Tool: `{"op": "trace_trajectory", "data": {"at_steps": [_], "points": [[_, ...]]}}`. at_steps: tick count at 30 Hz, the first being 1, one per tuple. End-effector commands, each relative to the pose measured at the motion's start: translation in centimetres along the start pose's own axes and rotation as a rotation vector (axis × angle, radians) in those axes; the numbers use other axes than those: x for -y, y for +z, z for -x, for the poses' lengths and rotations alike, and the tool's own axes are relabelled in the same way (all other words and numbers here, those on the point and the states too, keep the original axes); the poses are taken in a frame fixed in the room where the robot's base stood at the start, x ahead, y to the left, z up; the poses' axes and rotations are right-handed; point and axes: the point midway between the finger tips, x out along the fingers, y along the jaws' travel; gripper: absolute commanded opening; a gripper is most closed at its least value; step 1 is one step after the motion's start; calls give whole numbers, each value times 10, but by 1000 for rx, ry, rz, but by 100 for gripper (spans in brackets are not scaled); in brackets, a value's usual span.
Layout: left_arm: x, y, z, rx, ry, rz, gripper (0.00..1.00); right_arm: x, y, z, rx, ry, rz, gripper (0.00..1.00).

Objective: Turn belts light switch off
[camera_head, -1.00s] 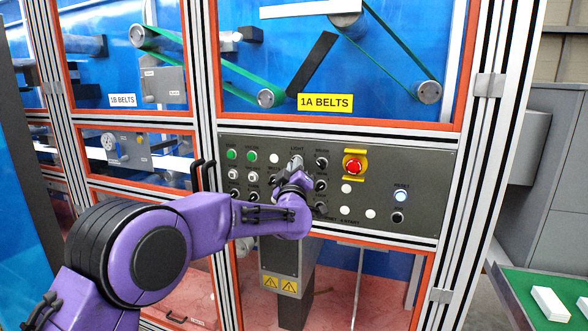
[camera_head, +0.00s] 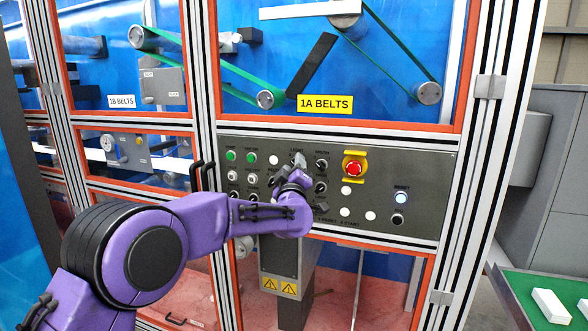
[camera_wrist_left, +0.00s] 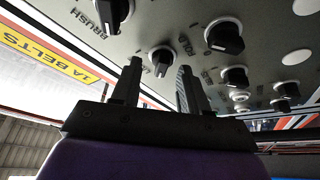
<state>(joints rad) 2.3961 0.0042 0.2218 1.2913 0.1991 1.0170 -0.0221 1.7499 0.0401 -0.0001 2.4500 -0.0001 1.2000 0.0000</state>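The dark control panel (camera_head: 425,190) under the 1A BELTS sign carries a row of knobs, with the LIGHT label at the top middle. My left gripper (camera_head: 298,163) is in front of the panel just below that label and covers most of the light switch. In the left wrist view, the small black light switch knob (camera_wrist_left: 162,60) sits between and slightly beyond the two fingertips. The fingers (camera_wrist_left: 158,78) are apart, with gaps on both sides of the knob. I cannot tell whether they touch the panel. My right gripper is not in view.
The brush knob (camera_head: 321,163) is close on the right of my gripper, and shows large in the left wrist view (camera_wrist_left: 112,12). A red emergency stop (camera_head: 353,168) on yellow is farther right. Other knobs and green buttons (camera_head: 231,156) are to the left.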

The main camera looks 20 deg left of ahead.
Motion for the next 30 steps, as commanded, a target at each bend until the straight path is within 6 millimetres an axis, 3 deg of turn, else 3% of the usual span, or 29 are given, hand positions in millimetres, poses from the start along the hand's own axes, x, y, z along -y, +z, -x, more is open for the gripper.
{"op": "trace_trajectory", "data": {"at_steps": [5, 12, 18, 30], "points": [[2, 5, 7, 6, 0, -1, 44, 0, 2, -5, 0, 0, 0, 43], [5, 6, 60, 5, 1, -2, 44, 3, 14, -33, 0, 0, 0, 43], [3, 3, 96, 1, 0, -1, 44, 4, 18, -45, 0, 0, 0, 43], [2, 0, 104, 1, -2, -1, 44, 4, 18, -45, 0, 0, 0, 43]]}}
